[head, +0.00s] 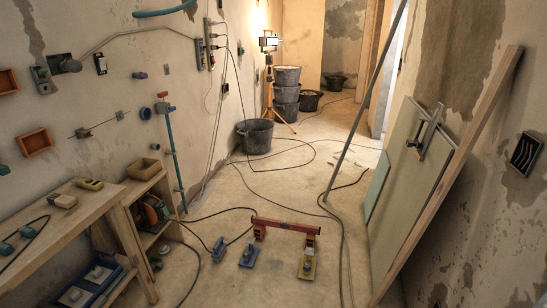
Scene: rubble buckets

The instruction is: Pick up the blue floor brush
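Two small blue blocks with grey knobs or handles lie on the floor at the lower middle of the head view. One blue block (218,250) is left and the other, darker blue block (247,257) is just right of it, with a small gap of bare floor between them. Either could be the blue floor brush; I cannot tell which, and no bristles show. A similar yellow block (307,268) lies further right. My gripper is not in view.
A red bar (285,224) on short legs stands just behind the blocks. Black cables (205,214) cross the floor around them. A wooden bench (75,215) and shelf are at the left, leaning boards (405,170) at the right. Buckets (255,138) stand further back.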

